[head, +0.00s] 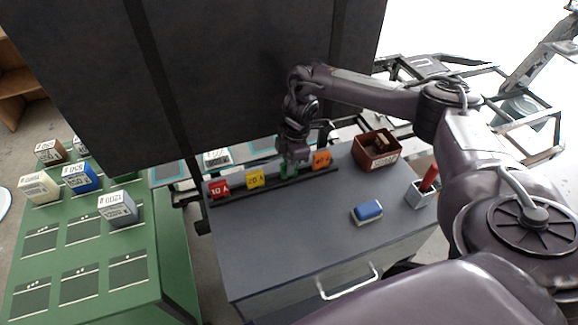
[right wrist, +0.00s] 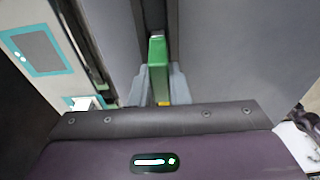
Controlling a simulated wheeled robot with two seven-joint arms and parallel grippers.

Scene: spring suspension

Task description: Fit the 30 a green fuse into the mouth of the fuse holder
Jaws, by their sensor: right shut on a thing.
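My right gripper (head: 291,163) is over the back edge of the grey cabinet top, pointing down. It is shut on the green fuse (head: 285,172). In the right wrist view the green fuse (right wrist: 157,65) stands between the two grey fingers of the right gripper (right wrist: 160,88). The fuse is at a dark rail (head: 240,196) between the yellow 20 A fuse (head: 255,179) and an orange fuse (head: 321,159); I cannot tell whether it touches the rail. The red 10 A fuse (head: 219,188) is at the rail's left. I cannot make out the fuse holder with certainty. My left gripper is not in view.
A blue eraser-like block (head: 367,211), a brown open box (head: 376,150) and a light holder with a red object (head: 424,190) stand on the grey cabinet top (head: 290,235). A large dark panel (head: 240,70) rises behind. A green table (head: 150,235) with several boxes is at left.

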